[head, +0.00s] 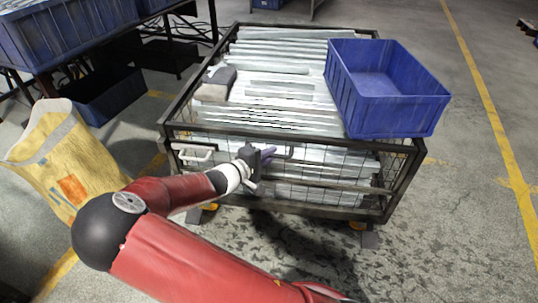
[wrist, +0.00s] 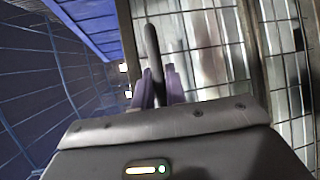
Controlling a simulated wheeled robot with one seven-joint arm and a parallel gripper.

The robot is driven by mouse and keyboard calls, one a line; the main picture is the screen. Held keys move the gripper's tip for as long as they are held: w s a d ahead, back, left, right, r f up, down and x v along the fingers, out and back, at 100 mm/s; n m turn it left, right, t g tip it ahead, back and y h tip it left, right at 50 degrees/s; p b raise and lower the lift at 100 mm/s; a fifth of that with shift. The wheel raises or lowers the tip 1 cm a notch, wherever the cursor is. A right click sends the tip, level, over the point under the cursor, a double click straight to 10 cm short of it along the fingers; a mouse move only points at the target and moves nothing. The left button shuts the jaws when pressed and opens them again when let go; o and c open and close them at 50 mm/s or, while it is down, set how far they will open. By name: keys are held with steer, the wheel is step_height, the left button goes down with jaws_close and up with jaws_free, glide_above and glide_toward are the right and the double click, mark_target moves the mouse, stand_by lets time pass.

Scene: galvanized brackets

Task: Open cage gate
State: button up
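The wire cage (head: 300,190) is a dark-framed box on feet, heaped with pale galvanized metal parts. Its front is a mesh gate with pale loop handles; the left handle (head: 195,153) is clear of my arm. My gripper (head: 267,154) is at the upper middle of the front, at the right handle (head: 286,152), which it partly covers. In the wrist view, my purple fingers (wrist: 158,88) stand close on both sides of a dark-looking handle bar (wrist: 152,48), with hardly any gap. The mesh (wrist: 205,45) lies behind it. The gate looks closed; its latch cannot be made out.
A blue crate (head: 385,95) sits on the cage's right side. A yellow sack (head: 55,160) stands left, near a table with blue bins (head: 70,35). Floor in front and right is clear.

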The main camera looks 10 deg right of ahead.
jaws_close()
